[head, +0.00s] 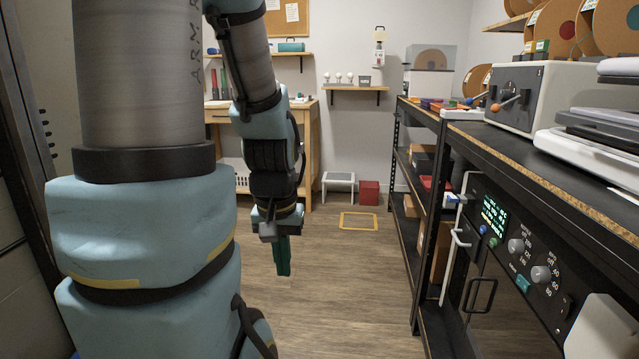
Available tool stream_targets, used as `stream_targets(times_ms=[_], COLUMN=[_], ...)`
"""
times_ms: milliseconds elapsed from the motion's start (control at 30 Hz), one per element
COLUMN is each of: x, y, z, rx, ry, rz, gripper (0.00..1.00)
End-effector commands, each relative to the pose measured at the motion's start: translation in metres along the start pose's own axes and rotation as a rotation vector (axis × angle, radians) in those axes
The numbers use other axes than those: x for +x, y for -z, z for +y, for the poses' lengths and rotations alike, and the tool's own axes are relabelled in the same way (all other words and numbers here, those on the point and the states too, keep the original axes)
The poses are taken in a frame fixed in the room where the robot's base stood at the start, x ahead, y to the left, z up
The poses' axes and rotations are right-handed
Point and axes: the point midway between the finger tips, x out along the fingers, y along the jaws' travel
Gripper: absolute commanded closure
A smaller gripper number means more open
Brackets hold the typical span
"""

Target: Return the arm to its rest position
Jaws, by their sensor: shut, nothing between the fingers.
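My arm fills the left of the head view, with a large blue and grey link in front. The forearm hangs down behind it. My gripper (283,262) points down at the end of the arm, over open wooden floor. Its green fingers are together and hold nothing. It is apart from the workbench and the shelving.
A black bench (560,190) with a control panel (510,240) runs along the right. A wooden workbench (300,125) stands at the back left. A white step stool (338,185), a red box (369,192) and a yellow floor frame (359,229) are at the back. The middle floor is clear.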

Motion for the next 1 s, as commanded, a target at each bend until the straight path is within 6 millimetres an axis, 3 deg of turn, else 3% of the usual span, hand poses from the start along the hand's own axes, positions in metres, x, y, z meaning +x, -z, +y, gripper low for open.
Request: stream_targets(times_ms=[33,100,400,500,700,1000], x=[-0.032,-0.055,-0.145,-0.167,-0.186,-0.185], y=[0.005,0.008,0.021,0.024,0.026,0.026], z=[0.000,0.000,0.001,0.001,0.001,0.001], rx=[0.001,0.001,0.002,0.002,0.002,0.002], ry=[0.000,0.000,0.000,0.000,0.000,0.000], rz=[0.000,0.001,0.001,0.001,0.001,0.001], gripper=[1.00,1.00,1.00,1.00,1.00,1.00])
